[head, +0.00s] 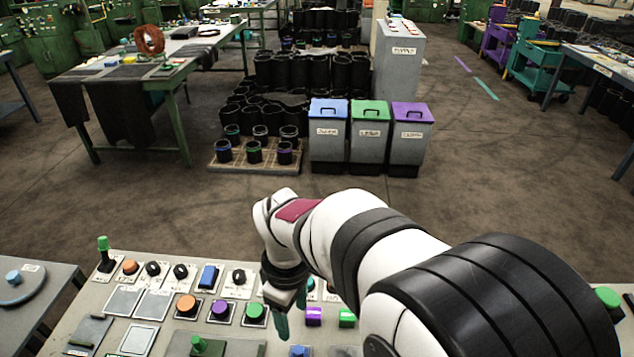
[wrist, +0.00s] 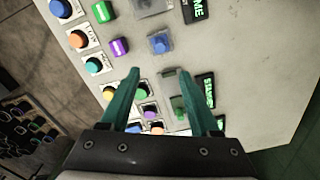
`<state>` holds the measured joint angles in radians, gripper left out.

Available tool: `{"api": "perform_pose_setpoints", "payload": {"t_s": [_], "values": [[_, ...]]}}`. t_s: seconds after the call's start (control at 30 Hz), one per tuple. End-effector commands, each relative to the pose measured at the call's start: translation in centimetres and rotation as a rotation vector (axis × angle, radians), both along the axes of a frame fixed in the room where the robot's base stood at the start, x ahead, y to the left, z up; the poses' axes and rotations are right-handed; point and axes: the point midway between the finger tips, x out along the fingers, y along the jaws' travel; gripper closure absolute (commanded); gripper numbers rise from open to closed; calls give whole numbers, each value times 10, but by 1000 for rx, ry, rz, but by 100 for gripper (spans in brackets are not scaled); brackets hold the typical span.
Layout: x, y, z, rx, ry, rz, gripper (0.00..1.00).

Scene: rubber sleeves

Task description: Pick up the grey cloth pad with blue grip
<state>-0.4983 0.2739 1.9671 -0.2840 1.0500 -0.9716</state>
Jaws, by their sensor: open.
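In the wrist view, a small grey square pad with a blue grip (wrist: 160,42) lies on the pale console panel, just beyond my fingertips and roughly in line with the gap between them. In the head view, a blue grip (head: 298,351) shows at the bottom edge, and the rest of that piece is cut off. My gripper (wrist: 159,73) is open and empty, its two teal fingers apart above the panel. In the head view, my gripper (head: 291,309) points down over the console, partly hidden by my arm. Its height above the panel is hard to judge.
The console (head: 75,325) carries several buttons and knobs close by, including a purple block (head: 314,316) and a green button (head: 254,311). A green grip on a dark pad (wrist: 180,108) sits between my fingers in the wrist view.

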Motion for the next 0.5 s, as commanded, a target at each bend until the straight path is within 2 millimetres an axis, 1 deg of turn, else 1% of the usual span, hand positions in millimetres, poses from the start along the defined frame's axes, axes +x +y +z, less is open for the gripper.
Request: {"api": "perform_pose_setpoints", "payload": {"t_s": [0.1, 0.2, 0.3, 0.43, 0.5], "values": [[-2, -2, -35, -3, 8, -4, 37], [-2, -2, -63, -3, 8, -6, 37], [-2, -2, -82, -2, 6, -8, 37], [-2, -3, -98, -1, 6, -9, 37], [-2, -4, -113, -2, 7, -10, 37]]}}
